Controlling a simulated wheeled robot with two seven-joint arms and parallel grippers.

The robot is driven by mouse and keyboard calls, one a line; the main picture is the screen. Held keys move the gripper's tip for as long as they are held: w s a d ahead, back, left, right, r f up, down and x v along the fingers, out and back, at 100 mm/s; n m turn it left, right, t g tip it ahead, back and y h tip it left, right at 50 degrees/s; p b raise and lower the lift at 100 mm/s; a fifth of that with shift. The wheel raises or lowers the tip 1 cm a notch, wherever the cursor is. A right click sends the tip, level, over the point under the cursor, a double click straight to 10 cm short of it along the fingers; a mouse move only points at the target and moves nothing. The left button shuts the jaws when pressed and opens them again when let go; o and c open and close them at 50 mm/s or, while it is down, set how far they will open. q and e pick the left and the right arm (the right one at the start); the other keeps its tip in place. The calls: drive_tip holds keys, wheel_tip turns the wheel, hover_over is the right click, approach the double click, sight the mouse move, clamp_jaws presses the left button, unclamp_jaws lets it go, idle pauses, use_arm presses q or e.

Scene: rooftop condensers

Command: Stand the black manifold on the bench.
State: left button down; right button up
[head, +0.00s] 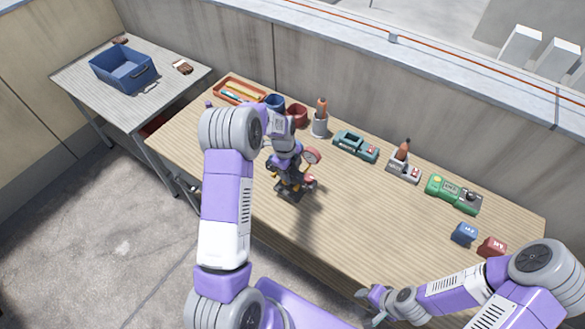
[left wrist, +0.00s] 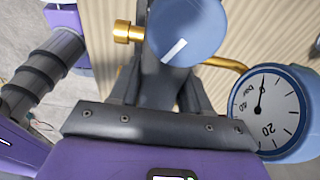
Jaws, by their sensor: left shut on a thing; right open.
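The black manifold (head: 291,188) is over the middle-left of the bench (head: 375,215), partly hidden by my left gripper (head: 286,168). A red-rimmed gauge (head: 312,156) shows on its right side. My left gripper is shut on the manifold from above. The manifold looks roughly upright; I cannot tell whether its bottom touches the bench top. The left wrist view shows its blue knob (left wrist: 188,30), a brass fitting (left wrist: 128,33) and a blue-rimmed gauge (left wrist: 268,110) close to the gripper. My right gripper (head: 374,298) is open and empty near the bench's front edge.
Along the back of the bench stand a red tray (head: 238,91), blue and red cups, a grey holder (head: 320,125), a teal tool (head: 355,147) and a green device (head: 453,193). Blue and red blocks sit at right. The bench's middle is clear. A side table (head: 140,108) holds a blue crate (head: 123,69).

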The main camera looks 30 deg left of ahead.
use_arm(q)
drive_tip(key=shift+w+f, duration=0.1)
drive_tip(key=shift+f, duration=1.7)
drive_tip(key=c, duration=0.5)
unclamp_jaws()
drive_tip(key=shift+f, duration=0.1)
drive_tip(key=shift+r, duration=0.2)
drive_tip(key=r, duration=0.4)
drive_tip(key=a+r, duration=0.1)
drive_tip(key=r, duration=0.6)
drive_tip(key=shift+a+r, duration=0.35)
drive_tip(key=shift+a, duration=0.05)
